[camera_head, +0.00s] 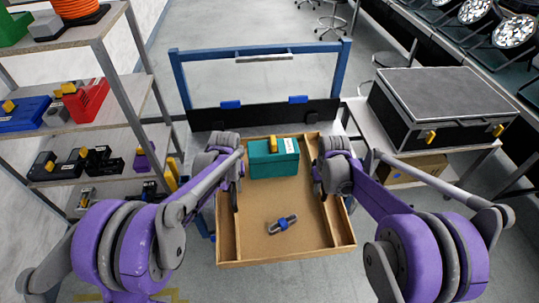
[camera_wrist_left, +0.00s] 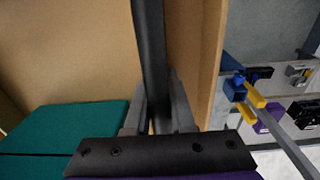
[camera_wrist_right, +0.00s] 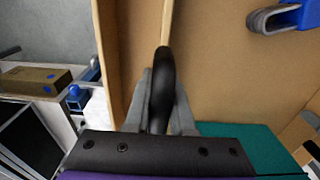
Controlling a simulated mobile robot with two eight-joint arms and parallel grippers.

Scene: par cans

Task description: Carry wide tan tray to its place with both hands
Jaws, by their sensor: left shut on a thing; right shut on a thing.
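The wide tan tray (camera_head: 255,222) is in the middle of the head view, in front of a blue-framed stand. A teal box (camera_head: 288,165) with a yellow catch and a small blue-and-grey item (camera_head: 283,224) lie in it. My left gripper (camera_head: 235,197) is at the tray's left side, shut on a dark handle, seen closer in the left wrist view (camera_wrist_left: 155,110). My right gripper (camera_head: 319,186) is at the right side, shut on a dark handle, seen in the right wrist view (camera_wrist_right: 160,105). Whether the tray rests on anything is hidden.
The blue-framed stand (camera_head: 178,75) with a black panel is behind the tray. Shelves (camera_head: 125,95) of tools and boxes are on the left. A black case (camera_head: 440,105) stands on a low table at right. Stools are at the back. Grey floor is open in front.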

